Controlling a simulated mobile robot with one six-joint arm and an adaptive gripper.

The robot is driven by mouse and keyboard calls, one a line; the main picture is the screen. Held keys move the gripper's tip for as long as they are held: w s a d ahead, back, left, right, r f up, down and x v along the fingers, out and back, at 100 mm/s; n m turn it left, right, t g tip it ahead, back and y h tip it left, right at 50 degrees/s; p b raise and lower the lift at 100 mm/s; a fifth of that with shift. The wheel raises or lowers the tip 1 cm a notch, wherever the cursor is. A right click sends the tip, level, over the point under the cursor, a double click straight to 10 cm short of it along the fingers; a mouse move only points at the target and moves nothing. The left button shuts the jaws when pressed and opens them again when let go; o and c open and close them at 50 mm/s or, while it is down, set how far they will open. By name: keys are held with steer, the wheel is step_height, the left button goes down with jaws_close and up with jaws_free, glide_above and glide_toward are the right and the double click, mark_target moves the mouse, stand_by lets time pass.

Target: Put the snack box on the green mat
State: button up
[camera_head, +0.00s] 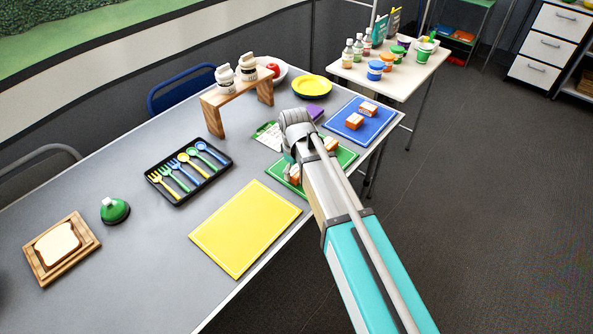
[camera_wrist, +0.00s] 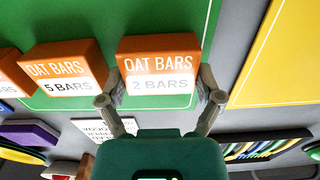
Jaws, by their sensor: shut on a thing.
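My gripper (camera_wrist: 160,98) is shut on an orange-and-white snack box (camera_wrist: 158,65) labelled "OAT BARS 2 BARS", with one finger at each side. The held box is over the green mat (camera_wrist: 130,18), towards its yellow-mat end; I cannot tell whether it touches the mat. A second box (camera_wrist: 60,75), labelled "5 BARS", is beside it at the left in the wrist view, apart from it, at the green mat. In the head view, my arm hides much of the green mat (camera_head: 347,157), and the held box (camera_head: 295,173) shows partly beside my gripper.
A blue mat (camera_head: 382,124) with two more orange boxes (camera_head: 368,108) lies beyond. A yellow mat (camera_head: 245,230) lies nearer and is bare. A cutlery tray (camera_head: 205,188), a purple item (camera_head: 314,112) and a wooden riser (camera_head: 213,122) stand on the table.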

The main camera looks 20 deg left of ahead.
mark_target(295, 169)
steer(key=shift+f, duration=0.15)
steer(key=o, duration=0.9)
steer(key=shift+r, duration=0.2)
step_height(295, 169, up, 12)
steer(key=p, duration=1.2)
stand_by(0.4)
steer(key=s+d+m, duration=0.2)
steer(key=d+m, duration=0.2)
steer(key=d, duration=0.8)
steer(key=s+d+m, duration=0.2)
steer(key=d+m, duration=0.3)
steer(key=d, duration=0.8)
steer(key=s+d+m, duration=0.2)
steer(key=d+m, duration=0.2)
steer(key=d, duration=0.8)
steer(key=shift+d+m, duration=0.3)
